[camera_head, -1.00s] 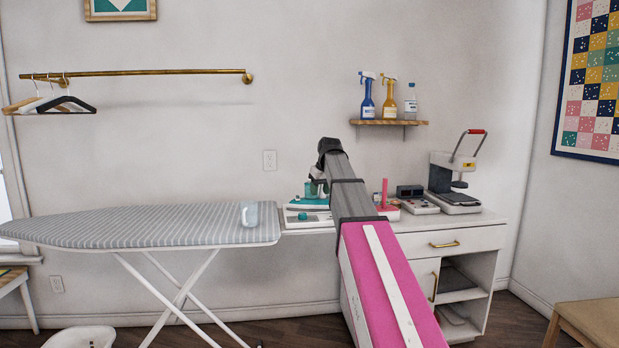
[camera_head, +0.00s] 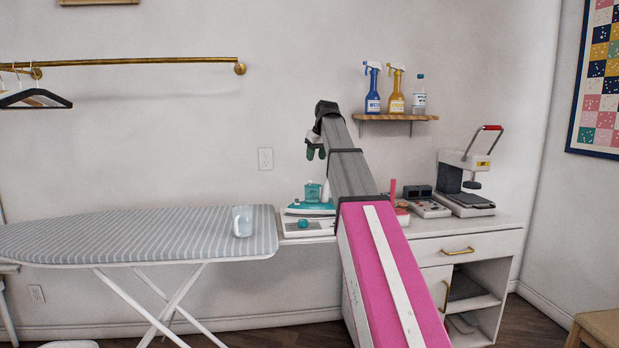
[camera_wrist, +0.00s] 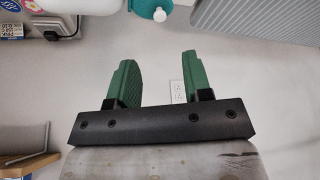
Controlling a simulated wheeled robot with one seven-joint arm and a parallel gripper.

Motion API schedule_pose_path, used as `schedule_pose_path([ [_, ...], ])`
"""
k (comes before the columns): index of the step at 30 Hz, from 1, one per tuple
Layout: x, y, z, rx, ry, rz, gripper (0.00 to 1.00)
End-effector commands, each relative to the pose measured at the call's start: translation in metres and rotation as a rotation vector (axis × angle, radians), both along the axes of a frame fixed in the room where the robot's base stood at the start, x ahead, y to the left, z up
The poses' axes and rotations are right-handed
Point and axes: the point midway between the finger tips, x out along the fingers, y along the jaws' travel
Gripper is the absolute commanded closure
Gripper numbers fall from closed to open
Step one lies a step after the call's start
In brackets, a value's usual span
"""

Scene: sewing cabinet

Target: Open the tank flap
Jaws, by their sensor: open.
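A teal-and-white steam iron (camera_head: 311,208) stands on a white base (camera_head: 292,230) with a teal knob on the counter, just left of my arm. A teal tank-like part (camera_head: 312,190) rises above it. I cannot make out the flap itself. In the wrist view my gripper (camera_wrist: 158,60) is open and empty. A teal rounded part with a white knob (camera_wrist: 150,9) shows beyond the fingertips at the top edge, partly cut off.
A heat press (camera_head: 465,185) and small devices (camera_head: 428,208) stand right of my arm. A shelf (camera_head: 395,117) with bottles hangs on the wall. The wall beside my gripper is bare except for an outlet (camera_head: 265,158).

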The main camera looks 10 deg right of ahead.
Motion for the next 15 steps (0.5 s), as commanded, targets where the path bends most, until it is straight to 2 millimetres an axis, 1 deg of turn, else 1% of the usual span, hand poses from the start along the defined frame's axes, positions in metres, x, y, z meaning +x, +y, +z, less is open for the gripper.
schedule_pose_path([
  [5, 0.007, 0.003, -0.022, 0.000, 0.002, 0.000, 0.54],
  [9, 0.017, 0.007, -0.046, 0.000, 0.003, 0.000, 0.54],
  [15, 0.028, 0.012, -0.075, 0.000, 0.001, 0.000, 0.54],
])
